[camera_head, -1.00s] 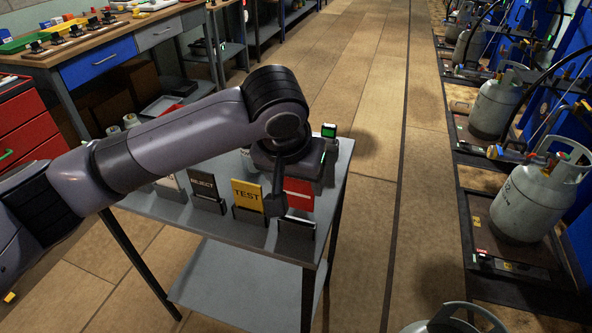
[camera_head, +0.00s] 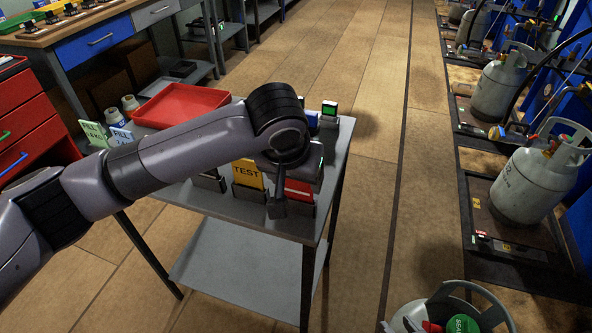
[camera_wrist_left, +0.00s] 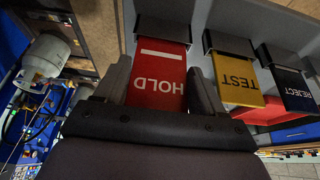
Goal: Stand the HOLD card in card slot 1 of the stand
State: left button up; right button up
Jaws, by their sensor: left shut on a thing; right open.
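The red HOLD card (camera_head: 299,189) stands near the front right corner of the grey stand table (camera_head: 340,142), partly hidden by my left gripper (camera_head: 288,196). The wrist view shows the HOLD card (camera_wrist_left: 158,92) between the two fingers of the left gripper (camera_wrist_left: 159,70), which is shut on it. The card's far end meets a dark slot holder (camera_wrist_left: 163,29); how deep it sits I cannot tell. The yellow TEST card (camera_head: 246,173) stands in a holder beside it. The REJECT card (camera_wrist_left: 292,90) stands beyond TEST in the wrist view. My right gripper is not in view.
A red tray (camera_head: 183,104) and light FILL cards (camera_head: 94,133) are at the table's left. Gas cylinders (camera_head: 541,182) stand at the right.

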pick_arm(q)
jog(key=shift+f, duration=1.05)
dwell(0.5)
jog(key=o, duration=1.4)
jog(key=v, duration=0.7)
jog(key=shift+r, duration=0.1)
